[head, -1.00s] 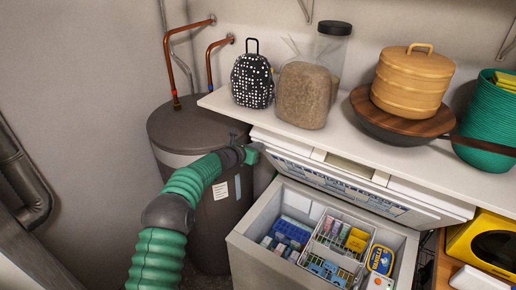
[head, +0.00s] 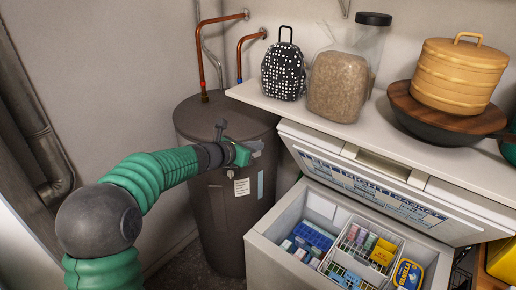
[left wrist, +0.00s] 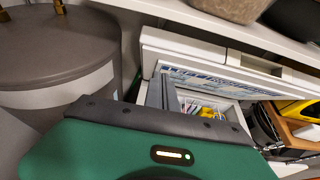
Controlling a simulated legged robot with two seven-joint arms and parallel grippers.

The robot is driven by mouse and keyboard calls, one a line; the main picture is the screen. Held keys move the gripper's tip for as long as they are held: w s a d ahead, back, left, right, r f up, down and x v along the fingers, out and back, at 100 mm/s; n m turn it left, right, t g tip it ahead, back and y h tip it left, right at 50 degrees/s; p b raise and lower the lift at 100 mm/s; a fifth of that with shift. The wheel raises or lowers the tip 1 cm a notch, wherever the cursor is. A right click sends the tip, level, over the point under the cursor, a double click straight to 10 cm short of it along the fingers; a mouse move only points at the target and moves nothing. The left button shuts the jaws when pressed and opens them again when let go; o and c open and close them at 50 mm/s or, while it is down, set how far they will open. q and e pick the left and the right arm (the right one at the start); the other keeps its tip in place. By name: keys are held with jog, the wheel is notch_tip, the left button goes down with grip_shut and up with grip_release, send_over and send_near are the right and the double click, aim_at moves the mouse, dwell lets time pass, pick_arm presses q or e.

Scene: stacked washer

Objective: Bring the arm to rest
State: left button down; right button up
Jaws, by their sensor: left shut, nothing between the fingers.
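My left arm comes in from the lower left in the head view, with green ribbed sleeves and a dark round joint. My left gripper (head: 256,148) is shut and empty, in front of the grey cylindrical tank (head: 225,205) and left of the raised lid of the chest freezer (head: 268,255). The gripper touches nothing that I can make out. In the left wrist view, the gripper's grey fingers (left wrist: 162,92) point toward the open freezer. My right gripper is not in view.
The freezer lid (head: 375,190) stands open, with boxes and a white wire basket (head: 362,250) inside. Copper pipes (head: 200,55) rise behind the tank.

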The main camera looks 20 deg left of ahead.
pick_arm(q)
jog(key=s+d+f+m+g+b, duration=0.2)
jog(key=s+d+f+m+g, duration=0.15)
jog(key=s+f+m, duration=0.4)
jog(key=s+d+f+m+g+b, duration=0.1)
jog(key=s+d+f+m+g, duration=0.2)
jog(key=s+d+f+m, duration=0.35)
jog(key=s+a+f+m+g+y+b, duration=0.1)
jog(key=s+f+m+g+y, duration=0.1)
jog(key=s+f+m, duration=0.4)
jog(key=s+a+f+m+g+y+b, duration=0.1)
jog(key=s+f+m+g+y+b, duration=0.1)
jog(key=s+f+m, duration=0.5)
jog(key=s+m, duration=0.5)
jog(key=s, duration=0.3)
jog(key=shift+a, duration=0.4)
jog(key=shift+d, duration=0.1)
